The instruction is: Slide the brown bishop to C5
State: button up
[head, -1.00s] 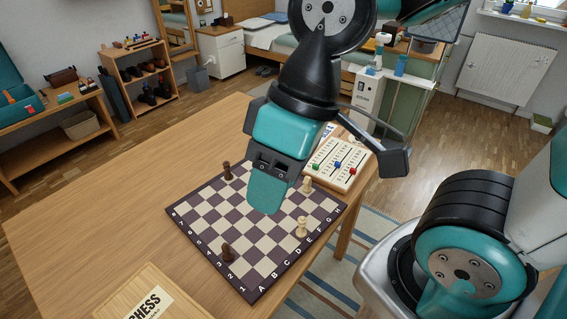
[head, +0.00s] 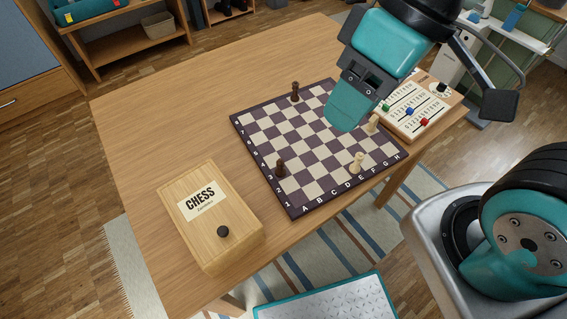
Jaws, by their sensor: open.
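The chessboard (head: 297,206) lies on the wooden table, with letters along its near right edge and numbers along its left edge. One brown piece (head: 280,168) stands upright on the left edge column, around row 3. Another brown piece (head: 295,91) stands upright near the far edge. Their shapes are too small to tell which is the bishop. Two pale pieces (head: 357,162) (head: 372,124) stand at the right side. My gripper (head: 352,108) is open and empty. It hangs over the board's right half and hides some squares there.
A wooden chess box (head: 235,250) with a dark round knob stands at the table's near left. The table (head: 170,120) is bare left of and behind the board.

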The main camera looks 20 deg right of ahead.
aim_at(280, 171)
jog(key=u, duration=2.1)
jog(key=k, duration=0.45)
jog(key=z, duration=0.9)
